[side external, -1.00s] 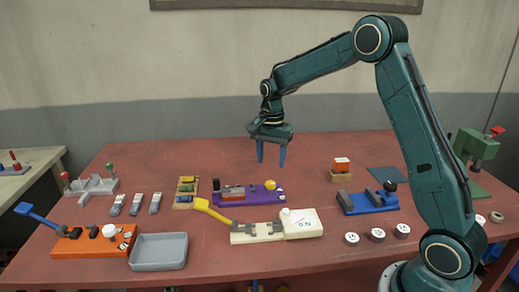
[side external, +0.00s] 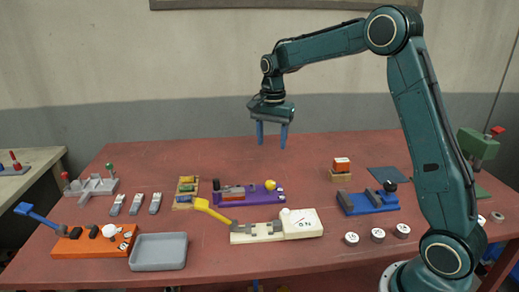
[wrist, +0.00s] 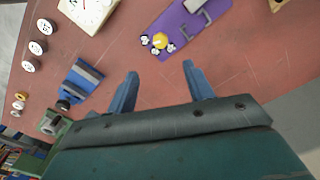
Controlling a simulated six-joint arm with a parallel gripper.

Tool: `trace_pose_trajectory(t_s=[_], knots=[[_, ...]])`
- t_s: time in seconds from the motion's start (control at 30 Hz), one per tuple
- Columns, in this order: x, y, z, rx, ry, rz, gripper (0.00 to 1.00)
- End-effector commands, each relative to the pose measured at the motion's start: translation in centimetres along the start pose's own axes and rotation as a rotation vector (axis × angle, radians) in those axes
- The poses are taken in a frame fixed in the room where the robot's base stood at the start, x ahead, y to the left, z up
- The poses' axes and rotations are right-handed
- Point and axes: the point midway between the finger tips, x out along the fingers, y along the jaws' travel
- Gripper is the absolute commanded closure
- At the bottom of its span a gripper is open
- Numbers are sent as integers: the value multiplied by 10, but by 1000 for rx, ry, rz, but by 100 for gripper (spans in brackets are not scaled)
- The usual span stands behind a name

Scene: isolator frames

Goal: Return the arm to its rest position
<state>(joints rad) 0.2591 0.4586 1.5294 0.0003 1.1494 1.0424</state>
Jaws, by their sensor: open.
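My gripper (side external: 271,134) hangs above the back middle of the red table (side external: 330,255), its two blue fingers pointing down. It is open and empty. In the wrist view my gripper's fingers (wrist: 158,88) are spread apart, with only bare red table between them. My arm reaches from the right side of the table up and over to the left. Nothing touches the fingers.
Below stand a purple fixture (side external: 262,194), a white fixture (side external: 303,223), an orange fixture (side external: 90,246) and a blue vise-like fixture (side external: 368,201). A grey tray (side external: 158,252) is at front left. A green press (side external: 478,146) stands at right. Air around the gripper is clear.

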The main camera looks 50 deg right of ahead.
Motion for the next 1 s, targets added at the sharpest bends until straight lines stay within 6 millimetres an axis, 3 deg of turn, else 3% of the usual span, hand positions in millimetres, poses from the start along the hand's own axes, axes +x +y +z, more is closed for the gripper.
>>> trace_pose_trajectory(t_s=[0.37, 0.7, 1.0], knots=[[-39, 26, 34, -176, 38, -59, 48], [-79, 74, 83, -444, 105, -136, 48], [-96, 122, 123, -679, 176, -197, 48]])
